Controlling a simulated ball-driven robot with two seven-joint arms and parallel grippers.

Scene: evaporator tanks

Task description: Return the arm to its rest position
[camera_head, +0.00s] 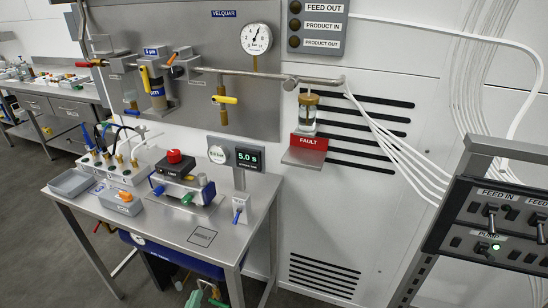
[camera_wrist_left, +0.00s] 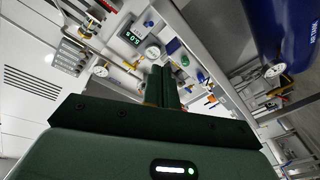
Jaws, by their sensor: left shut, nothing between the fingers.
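My left gripper shows in the left wrist view, where its dark green fingers (camera_wrist_left: 163,85) are together with nothing between them. The fingers point toward the workbench equipment, which appears tilted in that view. They look clear of the bench, but the distance is hard to judge. In the head view I cannot clearly make out the left gripper or its arm. My right gripper is in neither view.
Pipes and a gauge (camera_head: 256,38) are on the wall panel. A switch panel (camera_head: 495,225) stands at right. A blue air tank (camera_wrist_left: 285,35) shows in the wrist view.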

